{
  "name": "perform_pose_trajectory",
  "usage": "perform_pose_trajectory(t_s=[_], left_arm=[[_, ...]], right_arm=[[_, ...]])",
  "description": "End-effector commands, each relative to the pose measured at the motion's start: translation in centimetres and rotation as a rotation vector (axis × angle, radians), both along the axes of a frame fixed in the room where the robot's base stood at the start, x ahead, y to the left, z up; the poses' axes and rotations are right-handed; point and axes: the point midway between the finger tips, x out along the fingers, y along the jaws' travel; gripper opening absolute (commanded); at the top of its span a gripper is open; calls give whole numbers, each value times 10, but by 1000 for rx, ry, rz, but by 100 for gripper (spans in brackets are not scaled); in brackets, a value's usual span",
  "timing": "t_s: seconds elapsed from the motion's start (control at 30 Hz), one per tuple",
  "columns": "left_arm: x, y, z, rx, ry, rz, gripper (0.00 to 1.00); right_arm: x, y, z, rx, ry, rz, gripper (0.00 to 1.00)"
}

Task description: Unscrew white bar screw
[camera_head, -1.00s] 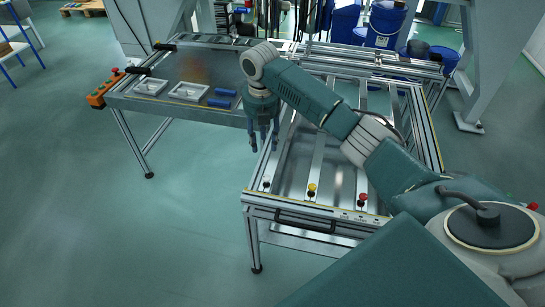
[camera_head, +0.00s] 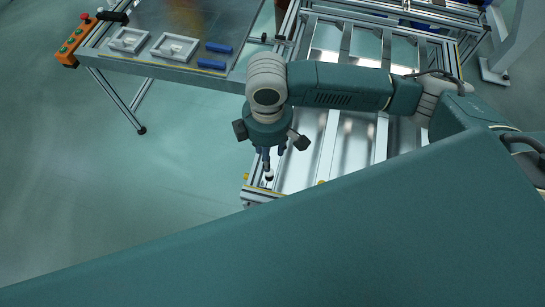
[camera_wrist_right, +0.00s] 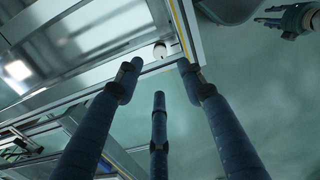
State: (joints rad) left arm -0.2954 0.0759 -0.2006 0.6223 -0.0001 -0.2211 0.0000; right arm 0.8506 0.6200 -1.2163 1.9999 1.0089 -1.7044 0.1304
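The white bar screw shows in the right wrist view as a small round white knob (camera_wrist_right: 160,49) on the metal rail at the panel's front edge. In the head view, a small white and black piece (camera_head: 269,174) sits at the front left corner of the fixture, directly below my right gripper (camera_head: 267,160). My right gripper (camera_wrist_right: 157,85) points at the rail with its three dark blue fingers spread. The knob lies beyond the fingertips, with nothing held. A fingered shape that looks like my left gripper (camera_wrist_right: 284,20) is at the top right of the wrist view, small and unclear.
The panel fixture (camera_head: 352,140) has several metal strips, and a yellow knob (camera_head: 322,182) peeks out at its front edge. My own arm hides much of the front. A second table (camera_head: 180,60) with white trays and blue rolls stands at left. Open floor lies front left.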

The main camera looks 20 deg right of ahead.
Motion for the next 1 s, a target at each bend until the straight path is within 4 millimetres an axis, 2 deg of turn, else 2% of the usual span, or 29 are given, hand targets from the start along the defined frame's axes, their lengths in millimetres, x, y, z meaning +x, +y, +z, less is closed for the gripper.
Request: perform_pose_trajectory(t_s=[0.1,0.23,0.37,0.5,0.67,0.93,1.0], left_arm=[[-14,5,-1,6,19,-2,40],[-21,9,-2,11,29,-2,40],[-18,8,-2,11,24,-2,40],[-6,7,-1,8,8,-2,40],[4,5,0,5,-8,-2,40],[1,1,-1,1,-3,0,40],[-1,1,-1,1,0,0,40]], right_arm=[[-1,-1,-21,-4,4,0,39],[-1,-1,-47,-4,3,0,39],[0,-1,-70,-3,1,1,39],[0,-1,-88,-2,0,1,39],[1,-1,-97,-2,-1,2,39],[1,-1,-98,-2,-1,2,39],[1,-1,-98,-2,-1,2,25]])
